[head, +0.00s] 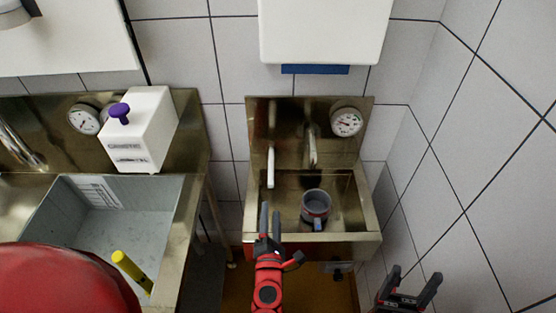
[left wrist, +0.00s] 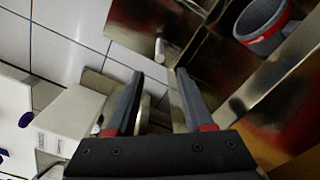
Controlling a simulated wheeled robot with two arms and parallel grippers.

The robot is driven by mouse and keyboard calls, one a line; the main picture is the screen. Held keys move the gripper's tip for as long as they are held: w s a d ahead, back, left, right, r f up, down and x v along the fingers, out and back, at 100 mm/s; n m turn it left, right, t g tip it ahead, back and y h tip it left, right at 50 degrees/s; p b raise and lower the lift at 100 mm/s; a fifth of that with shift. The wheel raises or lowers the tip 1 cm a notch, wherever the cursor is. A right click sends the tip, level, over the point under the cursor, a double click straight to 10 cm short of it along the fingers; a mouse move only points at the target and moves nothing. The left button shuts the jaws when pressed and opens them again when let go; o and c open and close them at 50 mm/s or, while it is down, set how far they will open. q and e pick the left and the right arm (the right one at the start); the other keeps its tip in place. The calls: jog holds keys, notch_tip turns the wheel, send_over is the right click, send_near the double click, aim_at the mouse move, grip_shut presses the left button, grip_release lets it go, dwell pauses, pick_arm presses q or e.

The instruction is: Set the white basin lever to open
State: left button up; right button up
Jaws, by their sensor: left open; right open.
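The white lever (head: 271,167) hangs down, close to vertical, at the left of the small steel basin's backsplash (head: 290,122). In the left wrist view, the lever (left wrist: 159,48) shows as a short white bar just beyond the fingertips, near the gap between them. My left gripper (head: 270,212) is open and empty at the basin's front left, below the lever in the head view and apart from it. Its fingers also show in the left wrist view (left wrist: 158,75). My right gripper (head: 416,273) is open and empty at the lower right, away from the basin.
A grey mug with a red band (head: 315,208) stands in the basin, right of my left gripper. A spout (head: 312,150) and a dial (head: 346,122) are on the backsplash. A larger sink (head: 135,220) and a white box (head: 140,130) are at left. The tiled wall closes the right side.

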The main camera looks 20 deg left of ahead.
aim_at(271, 168)
pick_arm(q)
jog(key=p+x, duration=0.4)
jog(key=x, duration=1.1)
jog(key=shift+w+a, duration=0.15)
jog(key=shift+w, duration=0.15)
jog(key=shift+w+a, duration=0.2)
jog(key=shift+w, duration=0.2)
jog(key=shift+f, duration=0.1)
grip_shut()
